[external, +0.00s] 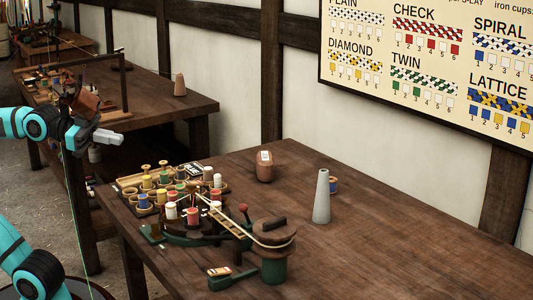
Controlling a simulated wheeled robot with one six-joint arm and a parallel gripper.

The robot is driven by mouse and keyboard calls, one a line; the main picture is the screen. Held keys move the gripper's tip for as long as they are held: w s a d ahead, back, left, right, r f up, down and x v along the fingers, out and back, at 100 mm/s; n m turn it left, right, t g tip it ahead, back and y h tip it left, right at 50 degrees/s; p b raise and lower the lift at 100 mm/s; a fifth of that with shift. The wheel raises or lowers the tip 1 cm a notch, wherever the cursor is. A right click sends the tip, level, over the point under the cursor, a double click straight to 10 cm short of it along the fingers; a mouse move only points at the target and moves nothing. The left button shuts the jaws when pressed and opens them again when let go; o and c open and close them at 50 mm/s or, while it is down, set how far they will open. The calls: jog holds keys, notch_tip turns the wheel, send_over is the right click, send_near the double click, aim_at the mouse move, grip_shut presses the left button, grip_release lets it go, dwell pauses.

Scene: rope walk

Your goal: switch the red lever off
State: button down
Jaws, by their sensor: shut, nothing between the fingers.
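My gripper (115,137) is at the left of the external view, its pale fingers shut and empty. It is in the air, well apart from the machine on the near table. A dark red ball knob on a short stem (243,208) stands upright beside the machine's round wooden drum (274,232). A low green block with a small reddish part on top (219,277) sits at the front table edge. I cannot tell which of these two is the red lever, nor its switch position.
Several coloured spools (171,211) stand crowded on the machine's left. The near table's right side (420,245) is clear. Another table (190,103) with a wooden frame stands behind my arm.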

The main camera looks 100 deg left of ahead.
jog(key=w+a+f+m+g, duration=0.2)
jog(key=w+m+g, duration=0.1)
jog(key=w+m, duration=0.4)
jog(key=m+g+y, duration=0.3)
jog(key=m+g, duration=0.8)
jog(key=m, duration=0.5)
send_near(246, 215)
jog(key=s+d+r, duration=0.3)
jog(key=r, duration=0.1)
jog(key=shift+d+t, duration=0.15)
jog(key=shift+t, duration=0.15)
jog(key=x, duration=1)
jog(key=shift+s, duration=0.1)
jog(key=shift+r, duration=0.1)
jog(key=shift+a+r, duration=0.15)
jog(key=shift+a, duration=0.15)
